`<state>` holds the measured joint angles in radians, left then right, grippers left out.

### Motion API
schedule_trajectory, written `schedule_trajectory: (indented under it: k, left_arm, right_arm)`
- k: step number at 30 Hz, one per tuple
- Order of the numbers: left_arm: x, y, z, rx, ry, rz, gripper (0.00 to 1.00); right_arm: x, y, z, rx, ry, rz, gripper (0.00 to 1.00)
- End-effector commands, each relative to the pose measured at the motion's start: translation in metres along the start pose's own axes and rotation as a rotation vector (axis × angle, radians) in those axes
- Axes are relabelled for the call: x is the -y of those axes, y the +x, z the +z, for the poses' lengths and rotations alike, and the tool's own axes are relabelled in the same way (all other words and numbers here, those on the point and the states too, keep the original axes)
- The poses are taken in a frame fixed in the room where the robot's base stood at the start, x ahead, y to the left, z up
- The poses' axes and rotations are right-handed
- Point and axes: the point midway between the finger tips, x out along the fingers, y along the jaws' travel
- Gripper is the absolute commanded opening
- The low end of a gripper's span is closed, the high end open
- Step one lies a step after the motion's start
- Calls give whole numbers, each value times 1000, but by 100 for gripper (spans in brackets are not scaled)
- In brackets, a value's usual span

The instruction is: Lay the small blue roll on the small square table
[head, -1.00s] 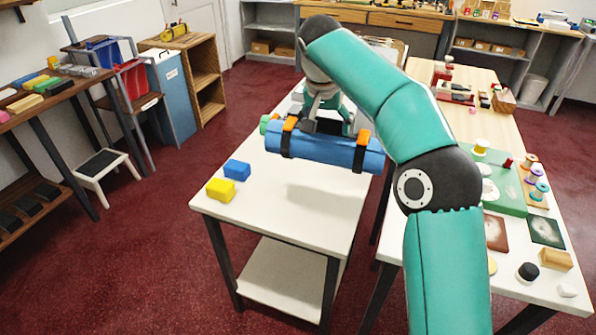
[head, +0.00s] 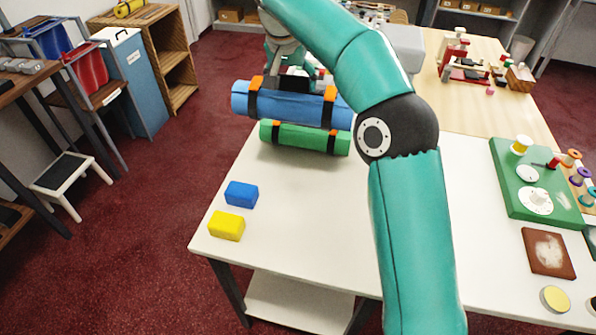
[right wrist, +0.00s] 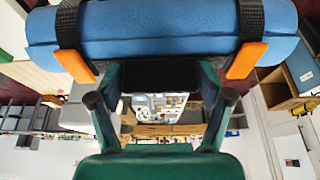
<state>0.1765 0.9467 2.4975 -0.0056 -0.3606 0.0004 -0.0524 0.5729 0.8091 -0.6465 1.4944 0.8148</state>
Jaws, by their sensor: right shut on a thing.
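The blue roll (head: 282,107), with black straps and orange tabs, is held level by my right gripper (head: 292,82) in the head view. My right gripper is shut on it from above. In the right wrist view the roll (right wrist: 160,35) spans the top of the picture, across the fingers (right wrist: 160,78). The white-topped table (head: 300,205) lies below and nearer; its full outline is hidden by my right arm. The roll appears above and behind a green roll (head: 302,137) at the table's far part. I cannot tell the gap between them. My left gripper is not in view.
A blue block (head: 241,195) and a yellow block (head: 227,226) lie at the white table's left edge. A green board (head: 535,190) with spools is at the right. A step stool (head: 70,175) stands on the floor at left. The white table's middle is bare.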

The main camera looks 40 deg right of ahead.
Motion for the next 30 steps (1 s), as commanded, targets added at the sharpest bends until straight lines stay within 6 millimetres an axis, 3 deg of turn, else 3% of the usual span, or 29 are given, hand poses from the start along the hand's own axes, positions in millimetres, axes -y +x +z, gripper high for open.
schedule_trajectory:
  k: [5,19,30]
  left_arm:
    - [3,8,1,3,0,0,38]
    - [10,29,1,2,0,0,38]
    - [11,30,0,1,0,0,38]
  right_arm:
    - [-6,18,5,1,8,7,12]
    - [-10,125,48,3,14,11,12]
    - [-9,159,62,2,14,10,12]
